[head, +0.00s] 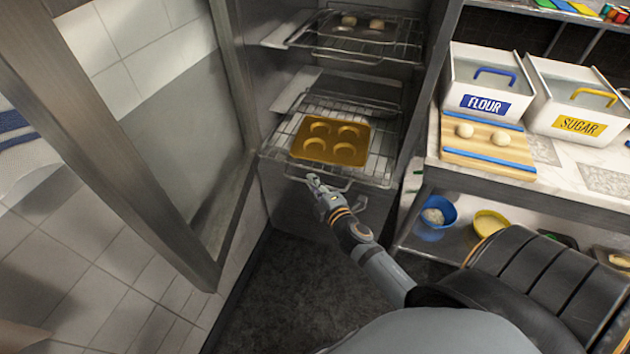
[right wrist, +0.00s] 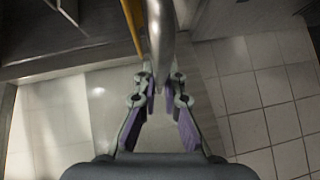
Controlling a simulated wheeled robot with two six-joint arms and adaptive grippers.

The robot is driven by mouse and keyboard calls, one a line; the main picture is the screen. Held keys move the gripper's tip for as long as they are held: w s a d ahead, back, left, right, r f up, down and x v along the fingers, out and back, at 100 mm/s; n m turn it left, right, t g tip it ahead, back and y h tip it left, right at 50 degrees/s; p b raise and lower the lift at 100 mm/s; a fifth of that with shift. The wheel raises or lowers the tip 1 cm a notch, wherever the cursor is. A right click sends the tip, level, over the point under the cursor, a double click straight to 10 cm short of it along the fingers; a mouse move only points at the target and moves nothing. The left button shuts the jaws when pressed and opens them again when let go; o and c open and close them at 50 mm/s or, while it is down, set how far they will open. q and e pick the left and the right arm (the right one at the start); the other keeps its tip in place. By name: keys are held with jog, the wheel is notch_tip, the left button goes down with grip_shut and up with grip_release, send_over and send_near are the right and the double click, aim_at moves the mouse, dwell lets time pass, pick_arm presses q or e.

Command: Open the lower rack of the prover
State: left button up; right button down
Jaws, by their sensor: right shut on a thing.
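The prover (head: 280,85) is a tall steel cabinet with its glazed door (head: 160,140) swung open to the left. Its lower wire rack (head: 281,141) bears a golden tray (head: 333,157) with several round hollows. A handle bar (head: 345,184) runs along the rack's front; it also shows as a grey bar in the right wrist view (right wrist: 160,40). My right gripper (head: 314,183) is shut on this handle near its left end. In the right wrist view, the bar lies between its fingers (right wrist: 160,92). My left gripper is not in view.
An upper rack (head: 385,48) holds dough balls. On the right, a counter (head: 555,160) carries flour (head: 470,85) and sugar (head: 570,100) bins and a board (head: 488,158) with dough balls. Blue (head: 436,215) and yellow (head: 489,224) bowls stand below. The floor before the prover is clear.

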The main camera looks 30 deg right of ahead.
dwell(0.3)
jog(key=c, duration=1.4)
grip_release()
jog(key=shift+c, duration=0.2)
jog(key=s+r, duration=0.1)
jog(key=s, duration=1.1)
jog(key=shift+a+r, duration=0.3)
jog(key=shift+a, duration=0.1)
jog(key=s+d+f+m+g, duration=0.2)
jog(key=s+f+m+g, duration=0.1)
jog(key=f, duration=0.8)
jog(key=s+d+f+m+g+h, duration=0.1)
jog(key=s+d+f+m+g, duration=0.15)
jog(key=f, duration=0.75)
jog(key=s+d+f+m+g, duration=0.2)
jog(key=s+f+m+g, duration=0.15)
jog(key=f, duration=0.75)
jog(key=s+a+f+m+g, duration=0.2)
jog(key=s+f+m+g, duration=0.1)
jog(key=s+f, duration=0.5)
jog(key=s+a+f+m+g+y, duration=0.1)
jog(key=s+a+f+m+g, duration=0.2)
jog(key=s+f, duration=0.4)
jog(key=s, duration=0.5)
jog(key=shift+s+f, duration=0.25)
jog(key=shift+f, duration=0.1)
